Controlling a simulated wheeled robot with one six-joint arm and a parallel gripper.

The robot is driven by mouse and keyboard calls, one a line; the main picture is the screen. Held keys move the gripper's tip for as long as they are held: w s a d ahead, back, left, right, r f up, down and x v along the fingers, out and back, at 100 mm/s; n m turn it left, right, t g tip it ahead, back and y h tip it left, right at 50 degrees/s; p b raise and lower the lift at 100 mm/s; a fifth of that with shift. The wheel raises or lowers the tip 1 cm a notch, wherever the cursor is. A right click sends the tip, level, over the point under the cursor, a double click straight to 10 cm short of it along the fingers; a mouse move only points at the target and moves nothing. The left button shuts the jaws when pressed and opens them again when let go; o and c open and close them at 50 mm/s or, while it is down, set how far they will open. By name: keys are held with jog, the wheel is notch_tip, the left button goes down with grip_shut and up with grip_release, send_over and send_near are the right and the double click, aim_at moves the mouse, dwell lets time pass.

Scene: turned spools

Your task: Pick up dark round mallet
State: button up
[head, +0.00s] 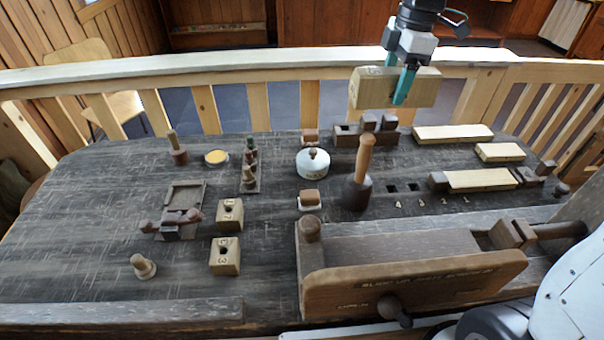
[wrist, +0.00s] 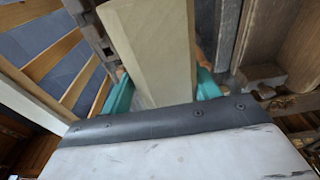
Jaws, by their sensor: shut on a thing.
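The dark round mallet (head: 355,194) stands on the workbench in the head view, right of centre, its dark round head down and its light wooden handle pointing up, slightly tilted. My gripper (head: 400,88) is up above the far edge of the bench, beyond and above the mallet and apart from it. It is shut on a pale wooden block (head: 425,87), held level in the air. The block also fills the middle of the wrist view (wrist: 152,45), between the teal fingers. The mallet cannot be made out in the wrist view.
The dark workbench (head: 100,215) carries a white round pot (head: 313,163) left of the mallet and a dark rack (head: 365,131) behind it. Pale boards (head: 453,134) lie to the right. A large vise (head: 410,283) takes the front right. A pale railing (head: 285,68) runs behind.

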notch_tip(320, 180, down, 23)
jog(key=shift+w+d+f, duration=0.15)
dwell(0.5)
jog(key=shift+f, duration=0.1)
jog(key=o, duration=1.2)
jog(key=shift+c, duration=0.2)
notch_tip(320, 180, up, 12)
jog(key=d, duration=0.2)
jog(key=s+r+m, duration=0.3)
jog(key=s+m, duration=0.2)
jog(key=s, duration=0.4)
jog(key=s+d+r+m+h, duration=0.1)
jog(key=s+r+m, duration=0.3)
jog(key=s+m, duration=0.2)
jog(key=s+r+m+t, duration=0.1)
jog(key=s+r+m, duration=0.2)
jog(key=s+m, duration=0.3)
jog(key=s, duration=0.5)
jog(key=shift+s+d+r, duration=0.3)
jog(key=shift+d+r, duration=0.05)
jog(key=shift+d, duration=0.05)
jog(key=shift+s+f+m, duration=0.1)
jog(key=shift+s+m, duration=0.5)
jog(key=c, duration=0.3)
